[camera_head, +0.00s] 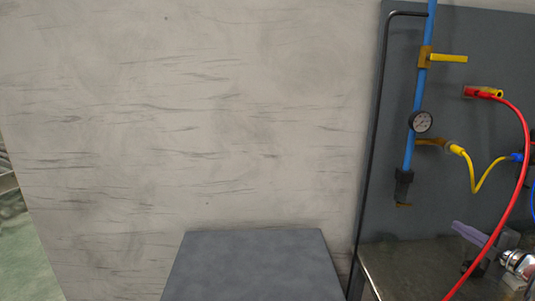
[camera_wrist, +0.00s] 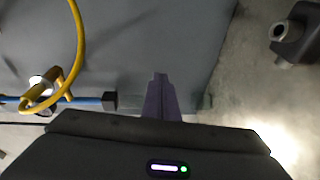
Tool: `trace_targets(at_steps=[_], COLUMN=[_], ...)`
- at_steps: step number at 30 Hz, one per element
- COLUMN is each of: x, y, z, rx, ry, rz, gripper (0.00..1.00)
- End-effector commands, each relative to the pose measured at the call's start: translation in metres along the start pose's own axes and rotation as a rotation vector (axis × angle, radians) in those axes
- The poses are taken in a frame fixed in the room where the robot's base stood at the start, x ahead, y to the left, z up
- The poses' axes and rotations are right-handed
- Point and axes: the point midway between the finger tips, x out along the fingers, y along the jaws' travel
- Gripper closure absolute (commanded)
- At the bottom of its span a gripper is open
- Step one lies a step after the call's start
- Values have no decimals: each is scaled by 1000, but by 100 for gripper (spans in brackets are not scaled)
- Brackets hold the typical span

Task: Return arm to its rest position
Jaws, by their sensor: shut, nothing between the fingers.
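My gripper (camera_wrist: 160,77) shows in the wrist view as two purple fingers pressed together, pointing up the picture. It is shut and nothing shows between the fingers. The fingers appear in front of a grey panel (camera_wrist: 150,30), and I cannot tell how far away it is. In the head view a purple finger-like piece (camera_head: 470,233) juts out at the lower right above the bench; it looks like my gripper. The rest of my arm is mostly out of view.
A grey panel (camera_head: 465,180) carries a blue pipe (camera_head: 411,145) with a pressure gauge (camera_head: 421,121) and a yellow valve handle (camera_head: 449,59). A red hose (camera_head: 522,180) and yellow hose (camera_head: 474,186) hang at right. A metal bench (camera_head: 400,268) stands below. The left wall is bare.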

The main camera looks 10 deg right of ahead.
Motion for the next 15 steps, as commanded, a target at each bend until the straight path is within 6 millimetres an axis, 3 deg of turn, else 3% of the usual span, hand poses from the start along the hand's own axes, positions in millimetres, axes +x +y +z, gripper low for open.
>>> trace_targets(at_steps=[4, 9, 15], x=[-6, -27, -48], y=[-29, -50, -59], z=[40, 75, 87], rx=[131, 281, 453], ry=[-193, -420, -656], rz=[-42, -74, -99], gripper=[100, 100, 100])
